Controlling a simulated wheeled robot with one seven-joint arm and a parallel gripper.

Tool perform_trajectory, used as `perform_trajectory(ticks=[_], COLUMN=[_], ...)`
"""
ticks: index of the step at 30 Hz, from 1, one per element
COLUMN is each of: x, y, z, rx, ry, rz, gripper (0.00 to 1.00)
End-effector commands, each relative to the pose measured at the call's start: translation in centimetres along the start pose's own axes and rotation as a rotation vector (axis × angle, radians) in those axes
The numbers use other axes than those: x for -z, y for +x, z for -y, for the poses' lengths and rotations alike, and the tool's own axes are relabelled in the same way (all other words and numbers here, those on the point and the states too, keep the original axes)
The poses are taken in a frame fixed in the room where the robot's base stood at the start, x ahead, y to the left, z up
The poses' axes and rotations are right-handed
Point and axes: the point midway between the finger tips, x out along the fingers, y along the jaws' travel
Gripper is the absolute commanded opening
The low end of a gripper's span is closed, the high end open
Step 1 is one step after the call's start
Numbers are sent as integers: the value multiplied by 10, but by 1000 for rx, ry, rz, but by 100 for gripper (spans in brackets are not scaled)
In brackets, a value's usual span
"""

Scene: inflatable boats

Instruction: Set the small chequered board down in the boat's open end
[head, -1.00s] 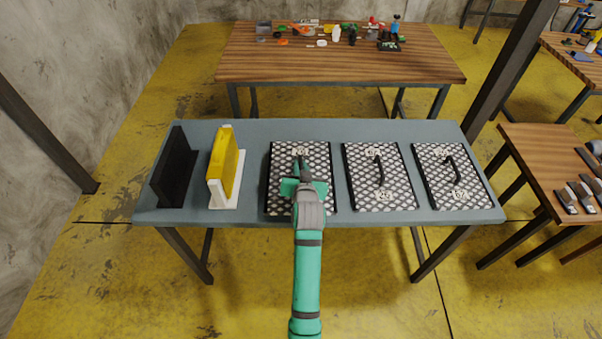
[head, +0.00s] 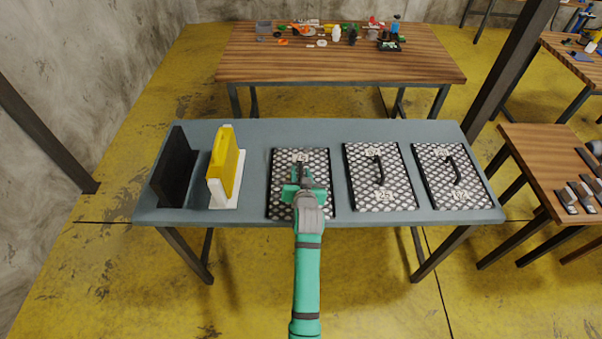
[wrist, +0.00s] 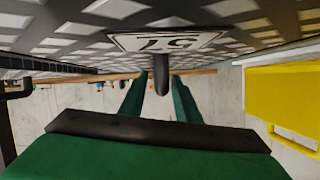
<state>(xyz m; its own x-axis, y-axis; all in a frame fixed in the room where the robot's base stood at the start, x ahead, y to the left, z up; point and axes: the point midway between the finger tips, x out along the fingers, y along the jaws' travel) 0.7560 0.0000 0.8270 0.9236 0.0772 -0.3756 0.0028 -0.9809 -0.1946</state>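My gripper (head: 303,183) is over the leftmost chequered board (head: 318,205) on the grey table. In the wrist view the handle (wrist: 161,75) stands between the fingers, with the chequered face (wrist: 250,30) and a white number label close by. The board lies flat, low over the table or on it; I cannot tell which. My gripper hides part of it. I cannot make out a boat in these frames.
Two similar handled boards, a middle one (head: 400,190) and a right one (head: 435,170), lie to the right. On the left stand a yellow block (head: 223,165) on a white base and an upright black panel (head: 176,165). The grey table (head: 310,132) has a bare strip at the back.

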Motion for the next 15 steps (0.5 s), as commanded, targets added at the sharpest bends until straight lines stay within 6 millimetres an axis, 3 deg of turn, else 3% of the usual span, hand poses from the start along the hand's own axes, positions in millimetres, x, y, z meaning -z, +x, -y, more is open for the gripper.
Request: perform_trajectory(ticks=[11,15], x=[4,2], y=[-2,-19], z=[1,0], rx=[0,-1], ry=[-1,0], rz=[-1,0], gripper=[31,31])
